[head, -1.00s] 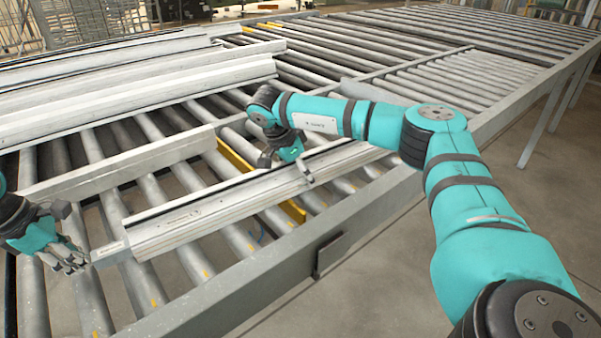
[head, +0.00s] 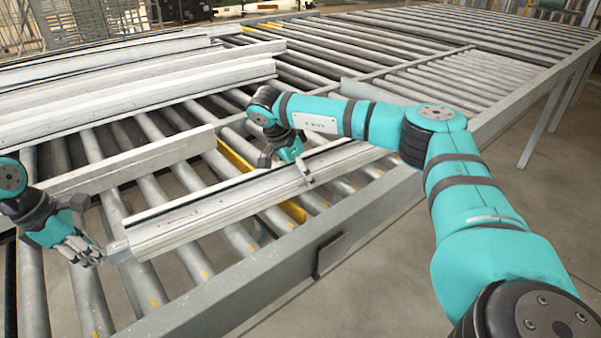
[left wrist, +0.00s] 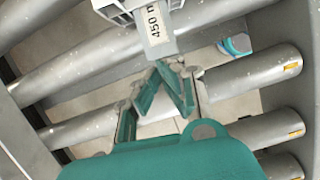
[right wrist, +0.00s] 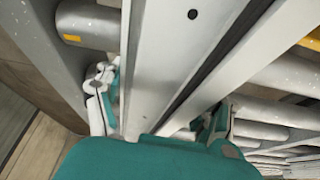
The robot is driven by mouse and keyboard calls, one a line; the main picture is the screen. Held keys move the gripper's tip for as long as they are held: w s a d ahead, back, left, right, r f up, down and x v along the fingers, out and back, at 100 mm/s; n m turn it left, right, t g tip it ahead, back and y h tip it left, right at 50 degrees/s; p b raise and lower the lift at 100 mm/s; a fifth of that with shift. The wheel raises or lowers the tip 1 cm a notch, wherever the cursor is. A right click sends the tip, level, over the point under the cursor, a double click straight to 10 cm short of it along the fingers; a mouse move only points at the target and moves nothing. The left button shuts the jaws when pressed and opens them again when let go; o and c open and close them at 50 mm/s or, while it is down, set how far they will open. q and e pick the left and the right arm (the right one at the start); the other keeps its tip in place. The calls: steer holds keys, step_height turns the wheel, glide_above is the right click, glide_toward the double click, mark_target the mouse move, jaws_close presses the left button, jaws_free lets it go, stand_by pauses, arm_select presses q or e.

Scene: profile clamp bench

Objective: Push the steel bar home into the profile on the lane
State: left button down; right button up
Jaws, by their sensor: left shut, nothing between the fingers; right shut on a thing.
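The aluminium profile (head: 215,203) lies along the roller lane (head: 205,268). The steel bar (head: 117,249) sticks a short way out of its near left end. In the left wrist view the bar (left wrist: 155,35) carries a label reading "450 m", cut off by the profile end (left wrist: 118,7). My left gripper (head: 97,257) is shut and empty, its fingertips at the bar's outer end; they seem to touch it (left wrist: 170,66). My right gripper (head: 292,168) is shut on the profile, with a finger on each side of it in the right wrist view (right wrist: 160,105). The bar inside the profile is hidden.
More long profiles (head: 130,90) lie at the back left. The lane's front frame (head: 285,265) runs along the near side. Rollers at the back right are clear.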

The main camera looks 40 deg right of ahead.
mark_target(114, 244)
arm_select(q)
steer(key=shift+s+d, duration=0.2)
steer(key=shift+d, duration=1.95)
arm_select(e)
steer(key=shift+f, duration=0.15)
arm_select(q)
steer(key=shift+a, duration=0.15)
steer(key=shift+w+a, duration=0.1)
steer(key=shift+a, duration=0.55)
steer(key=v, duration=1)
steer(key=shift+d, duration=0.25)
arm_select(e)
steer(key=shift+s, duration=0.1)
steer(key=o, duration=1.8)
steer(key=shift+o, duration=0.2)
